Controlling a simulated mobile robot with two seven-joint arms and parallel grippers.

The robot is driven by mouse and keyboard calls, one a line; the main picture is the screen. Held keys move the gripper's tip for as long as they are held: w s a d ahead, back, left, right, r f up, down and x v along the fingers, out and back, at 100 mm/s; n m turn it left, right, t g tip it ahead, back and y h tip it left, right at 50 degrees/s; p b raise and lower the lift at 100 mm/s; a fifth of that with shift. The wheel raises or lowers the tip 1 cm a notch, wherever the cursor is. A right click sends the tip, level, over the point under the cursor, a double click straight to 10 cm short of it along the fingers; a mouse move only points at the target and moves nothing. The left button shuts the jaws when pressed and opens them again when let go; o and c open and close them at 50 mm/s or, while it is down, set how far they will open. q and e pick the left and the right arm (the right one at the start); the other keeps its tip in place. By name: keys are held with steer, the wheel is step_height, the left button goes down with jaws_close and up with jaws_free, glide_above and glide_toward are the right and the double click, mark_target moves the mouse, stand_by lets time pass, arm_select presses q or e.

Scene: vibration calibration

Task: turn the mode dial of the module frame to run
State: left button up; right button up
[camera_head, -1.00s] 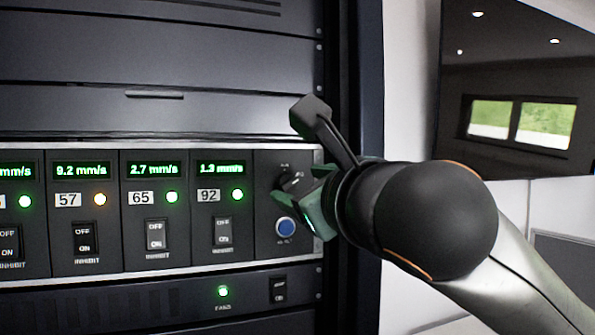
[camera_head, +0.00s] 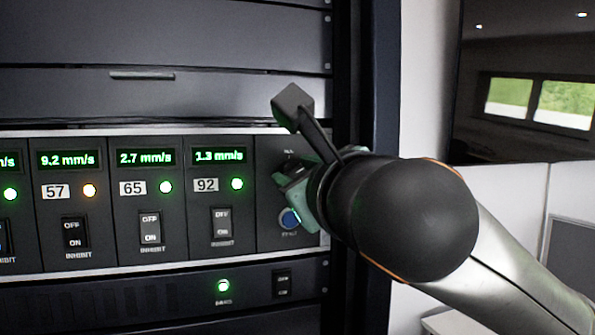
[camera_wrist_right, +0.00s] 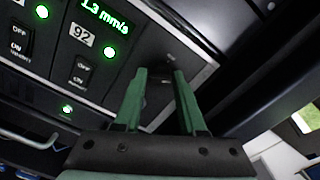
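The module frame (camera_head: 268,237) fills the lower left of the head view, with a dark panel at its right end. My right gripper (camera_head: 286,184) is at that panel, its green fingers in front of the place of the mode dial. The dial is hidden behind the gripper in the head view, so its setting cannot be read. In the right wrist view the two fingers (camera_wrist_right: 160,74) stand apart with a gap between the tips, near the panel's end. Contact with the dial cannot be told. My left gripper is not in view.
A blue button (camera_head: 289,219) sits just below the gripper. Below is a unit with a green lamp (camera_head: 223,286). The rack post (camera_head: 375,90) stands at right.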

jaws_close()
